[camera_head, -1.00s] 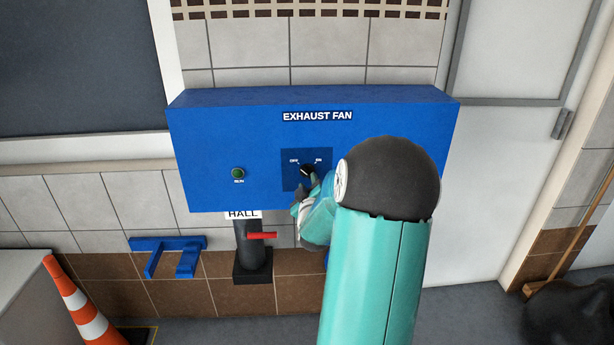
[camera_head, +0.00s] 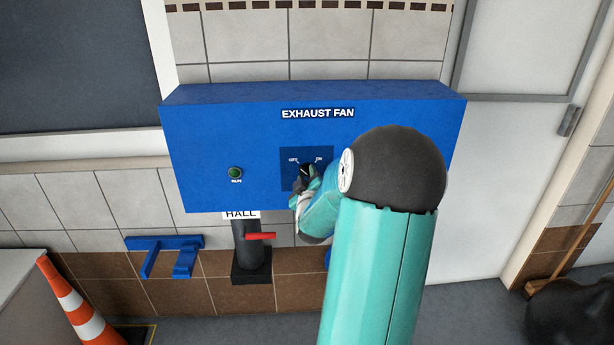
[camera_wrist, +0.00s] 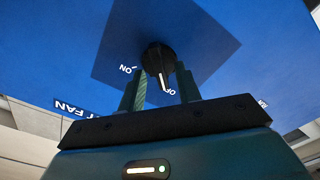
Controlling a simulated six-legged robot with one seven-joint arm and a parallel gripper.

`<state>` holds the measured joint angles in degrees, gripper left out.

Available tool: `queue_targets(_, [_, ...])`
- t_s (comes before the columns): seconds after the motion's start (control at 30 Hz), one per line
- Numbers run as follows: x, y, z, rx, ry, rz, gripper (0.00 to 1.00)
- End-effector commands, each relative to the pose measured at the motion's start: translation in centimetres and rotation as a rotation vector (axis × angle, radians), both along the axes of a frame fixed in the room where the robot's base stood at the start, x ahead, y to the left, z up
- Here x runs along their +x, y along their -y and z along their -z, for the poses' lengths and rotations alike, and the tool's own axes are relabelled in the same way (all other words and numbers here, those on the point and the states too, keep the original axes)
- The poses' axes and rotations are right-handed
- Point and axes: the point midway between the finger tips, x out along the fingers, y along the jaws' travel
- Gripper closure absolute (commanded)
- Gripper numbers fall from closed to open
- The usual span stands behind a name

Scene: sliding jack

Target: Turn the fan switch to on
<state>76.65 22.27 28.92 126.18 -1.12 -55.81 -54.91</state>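The fan switch is a black round knob (camera_wrist: 158,57) with a white pointer, on a darker blue square plate (camera_head: 290,176) of the blue EXHAUST FAN box (camera_head: 215,140). In the wrist view the pointer lies toward the OFF label (camera_wrist: 170,91); the ON label (camera_wrist: 127,69) is to its left. My gripper (camera_head: 305,176) is at the knob and hides most of it in the head view. In the wrist view my gripper (camera_wrist: 160,80) is open, one finger on each side of the knob. Whether the fingers touch it I cannot tell.
A green RUN lamp (camera_head: 235,173) is on the box's left. Below stand a black post with a red lever (camera_head: 261,236) and a blue bracket (camera_head: 165,255). A striped cone (camera_head: 78,310) is at lower left. A door (camera_head: 500,190) is at right.

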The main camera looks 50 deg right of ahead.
Motion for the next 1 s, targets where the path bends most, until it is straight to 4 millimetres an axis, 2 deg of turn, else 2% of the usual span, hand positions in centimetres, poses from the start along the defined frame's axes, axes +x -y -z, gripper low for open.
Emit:
queue_targets(0.3, [-0.22,-0.14,0.04,0.001,-0.001,0.001,0.66])
queue_targets(0.5, [-0.19,-0.14,0.04,0.001,0.0,0.001,1.0])
queue_targets(1.0, [0.0,-0.07,-0.01,0.053,0.06,-0.002,1.0])
